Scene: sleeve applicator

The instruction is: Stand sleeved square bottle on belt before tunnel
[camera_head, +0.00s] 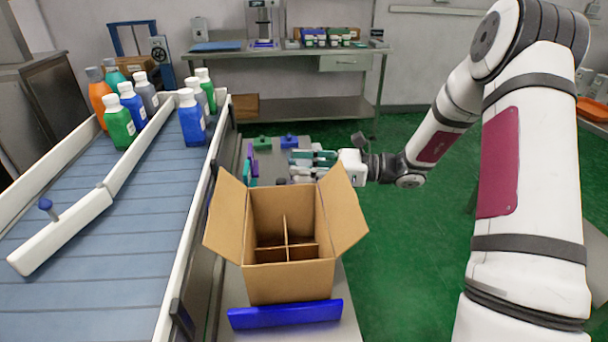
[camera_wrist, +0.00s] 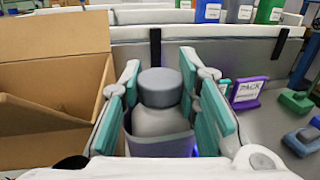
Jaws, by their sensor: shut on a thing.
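My gripper (camera_wrist: 163,112) is shut on a grey bottle (camera_wrist: 160,122), with a teal-padded finger on either side. The bottle looks upright, with a darker grey cap and a wrap-like band around its lower body; its base is hidden. In the head view my gripper (camera_head: 308,160) is beyond the open carton, right of the belt, and the bottle cannot be made out clearly. The blue-grey belt (camera_head: 110,225) runs along the left, between pale rails. I cannot identify a tunnel in either view.
Several coloured bottles (camera_head: 120,128) stand at the belt's far end. A pale guide arm (camera_head: 60,232) crosses the belt's left part. The open divided carton (camera_head: 290,285) stands right of the belt.

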